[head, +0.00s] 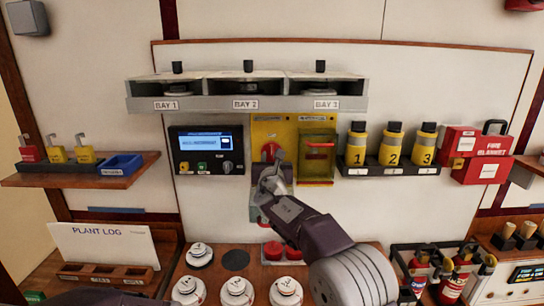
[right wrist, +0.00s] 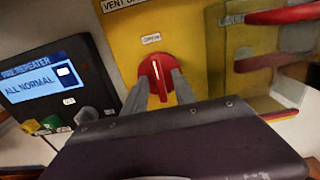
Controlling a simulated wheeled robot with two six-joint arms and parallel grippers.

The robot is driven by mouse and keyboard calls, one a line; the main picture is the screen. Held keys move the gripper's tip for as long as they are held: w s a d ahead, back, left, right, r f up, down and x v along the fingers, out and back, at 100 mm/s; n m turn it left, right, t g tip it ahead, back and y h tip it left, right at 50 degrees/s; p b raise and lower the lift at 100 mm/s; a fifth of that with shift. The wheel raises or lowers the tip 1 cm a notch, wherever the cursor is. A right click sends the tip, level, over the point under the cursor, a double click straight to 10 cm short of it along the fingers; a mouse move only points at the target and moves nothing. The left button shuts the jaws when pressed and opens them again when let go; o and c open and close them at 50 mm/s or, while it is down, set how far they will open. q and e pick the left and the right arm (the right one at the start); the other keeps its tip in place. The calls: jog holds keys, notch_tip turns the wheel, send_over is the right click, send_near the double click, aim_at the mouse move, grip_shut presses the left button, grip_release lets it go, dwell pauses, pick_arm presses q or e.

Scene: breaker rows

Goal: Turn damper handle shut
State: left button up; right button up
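The damper handle is a red round knob with a raised grip and white line. It sits on the yellow vent panel (head: 262,129), under a small label that seems to read OPEN. In the right wrist view the red handle (right wrist: 155,72) has its line near upright, slightly tilted. My right gripper (head: 268,172) is at the panel. In the right wrist view its two grey fingers (right wrist: 164,88) straddle the raised grip; I cannot tell whether they press on it. The fingers and wrist hide the panel's lower part.
A clear yellow cover with a red bar (head: 318,158) is close right of the handle. A repeater panel (head: 206,150) reading ALL NORMAL is on the left. The bay shelf (head: 245,104) juts out above. Yellow numbered canisters (head: 393,146) stand at right.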

grip_shut()
jog(key=m+b, duration=0.3)
jog(key=shift+f, duration=0.15)
jog(key=m+b, duration=0.2)
jog(key=m, duration=0.2)
jog(key=shift+m+b, duration=0.4)
jog(key=m+b, duration=0.2)
jog(key=m, duration=0.3)
jog(key=m+b, duration=0.1)
jog(key=m, duration=0.4)
jog(key=shift+b, duration=0.35)
grip_release()
